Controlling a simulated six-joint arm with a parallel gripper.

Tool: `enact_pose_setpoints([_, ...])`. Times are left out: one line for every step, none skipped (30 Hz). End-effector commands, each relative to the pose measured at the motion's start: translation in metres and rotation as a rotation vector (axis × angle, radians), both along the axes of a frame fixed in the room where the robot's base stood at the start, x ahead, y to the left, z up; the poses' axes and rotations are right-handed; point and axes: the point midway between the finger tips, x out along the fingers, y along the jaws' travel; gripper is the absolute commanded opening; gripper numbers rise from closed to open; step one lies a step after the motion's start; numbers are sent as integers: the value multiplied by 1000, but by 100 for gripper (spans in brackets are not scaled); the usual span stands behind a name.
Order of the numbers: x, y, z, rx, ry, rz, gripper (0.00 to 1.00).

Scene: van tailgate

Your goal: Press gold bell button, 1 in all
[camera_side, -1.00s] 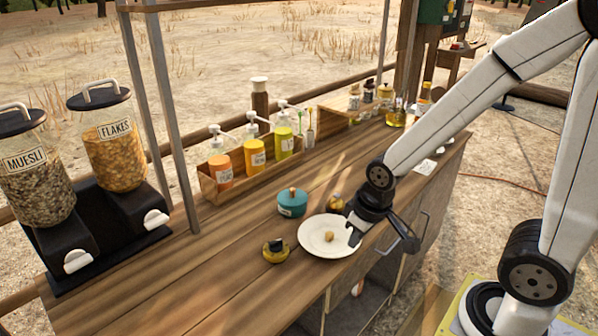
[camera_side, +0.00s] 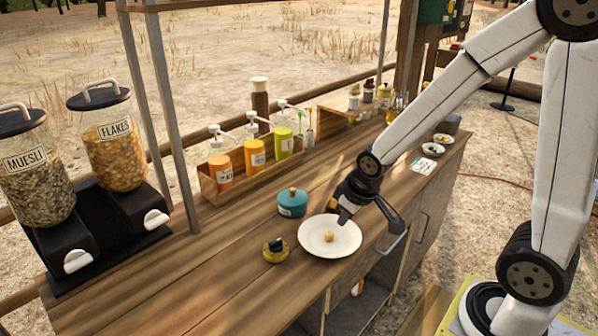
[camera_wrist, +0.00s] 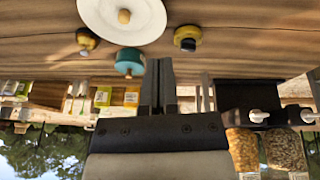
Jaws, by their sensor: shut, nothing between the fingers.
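A small round gold bell with a black top button (camera_side: 276,250) sits on the wooden counter left of the white plate; it shows in the wrist view (camera_wrist: 187,38) as well. A second small gold-and-dark piece (camera_side: 333,203) stands behind the plate, partly hidden by my gripper, and shows in the wrist view (camera_wrist: 86,40). Which of them the task means, I cannot tell. My gripper (camera_side: 343,219) is shut and empty, over the plate's right back rim, apart from both gold pieces. Its shut fingers show in the wrist view (camera_wrist: 158,68).
The white plate (camera_side: 318,246) holds a small tan ball. A teal pot (camera_side: 292,205) with a gold knob stands behind it. A wooden rack (camera_side: 209,186) of pump bottles lies further back. Cereal dispensers (camera_side: 100,215) stand at left. The front left counter is clear.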

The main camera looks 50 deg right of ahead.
Motion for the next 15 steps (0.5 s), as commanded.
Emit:
enact_pose_setpoints([12, -11, 0, -19, -21, 8, 0])
enact_pose_setpoints([20, -17, 0, -32, -36, 18, 0])
enact_pose_setpoints([30, -26, 0, -51, -56, 30, 0])
enact_pose_setpoints([37, -33, 0, -64, -73, 41, 0])
enact_pose_setpoints([45, -41, 0, -79, -87, 51, 0])
enact_pose_setpoints([55, -51, 0, -99, -108, 65, 0])
enact_pose_setpoints([62, -58, 0, -113, -123, 77, 0])
enact_pose_setpoints([69, -66, 0, -127, -137, 87, 0])
enact_pose_setpoints([78, -76, 0, -147, -158, 103, 0])
enact_pose_setpoints([84, -84, 0, -163, -171, 114, 0])
enact_pose_setpoints([91, -92, -1, -176, -185, 126, 0])
enact_pose_setpoints([99, -103, -1, -197, -203, 142, 0])
enact_pose_setpoints([104, -110, -2, -211, -215, 154, 0])
enact_pose_setpoints([110, -119, -2, -227, -228, 166, 0])
enact_pose_setpoints([117, -129, -2, -246, -245, 183, 0])
